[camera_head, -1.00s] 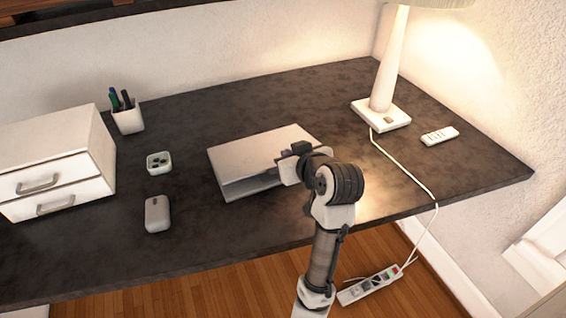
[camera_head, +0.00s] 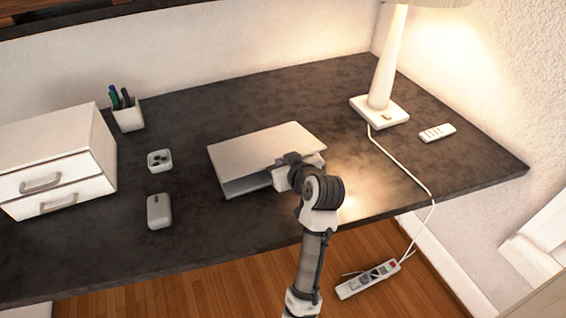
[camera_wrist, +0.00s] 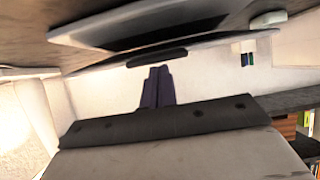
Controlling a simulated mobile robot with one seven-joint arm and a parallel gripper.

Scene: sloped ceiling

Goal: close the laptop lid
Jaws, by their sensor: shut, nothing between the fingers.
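The silver laptop (camera_head: 262,150) lies on the dark desk in the head view. Its lid is low over the base, tilted, with a dark gap along the near edge. In the wrist view the laptop (camera_wrist: 140,30) shows close along the top, edge-on. My gripper (camera_head: 290,166) is at the laptop's near right side and hides part of that edge. In the wrist view its dark fingers (camera_wrist: 158,76) are together and empty, pointing toward the laptop's edge. I cannot tell whether they touch the lid.
A lamp (camera_head: 380,105) and a remote (camera_head: 437,133) are right. The lamp's cord (camera_head: 405,170) runs over the desk edge. Desk around the laptop is clear.

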